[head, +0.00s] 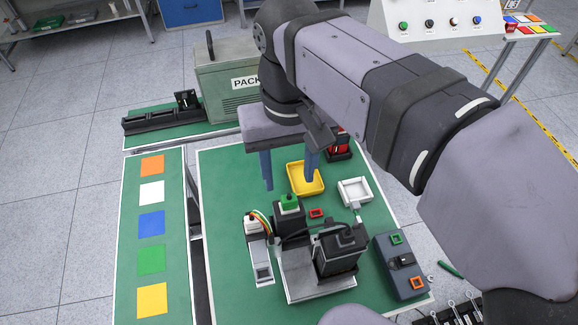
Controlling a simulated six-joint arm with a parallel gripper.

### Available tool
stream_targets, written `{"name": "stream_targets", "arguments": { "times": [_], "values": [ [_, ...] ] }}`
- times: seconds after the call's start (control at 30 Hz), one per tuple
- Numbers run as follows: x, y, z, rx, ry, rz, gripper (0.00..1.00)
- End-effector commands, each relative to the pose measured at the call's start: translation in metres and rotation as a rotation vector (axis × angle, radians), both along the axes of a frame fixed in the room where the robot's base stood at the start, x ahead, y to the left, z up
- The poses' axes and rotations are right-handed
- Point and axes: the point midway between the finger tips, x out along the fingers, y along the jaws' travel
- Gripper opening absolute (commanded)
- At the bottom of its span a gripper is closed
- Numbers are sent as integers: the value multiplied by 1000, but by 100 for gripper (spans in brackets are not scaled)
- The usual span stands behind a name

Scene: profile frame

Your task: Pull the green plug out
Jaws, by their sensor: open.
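The green plug (289,204) sits on top of a dark upright block in a fixture (300,280) on the green table mat. My gripper (289,184) points down with its two blue fingers apart. I cannot tell the exact height or depth gap to the plug. The lower part of the plug is hidden in the block.
A white-topped connector with coloured wires (253,222) stands left of the plug. A black block (340,252) stands to the right. A yellow tray (305,179), a white tray (355,191) and a grey switch box (402,266) are nearby. Bare mat lies at left (222,190).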

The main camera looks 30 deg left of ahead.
Motion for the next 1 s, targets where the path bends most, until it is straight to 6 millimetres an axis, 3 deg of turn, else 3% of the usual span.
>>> {"name": "stream_targets", "arguments": {
  "times": [0.6, 1.0],
  "values": [
    [0, -1, -63, -1, 1, -1, 45],
    [0, -1, -71, 1, -1, -1, 45]
  ]
}}
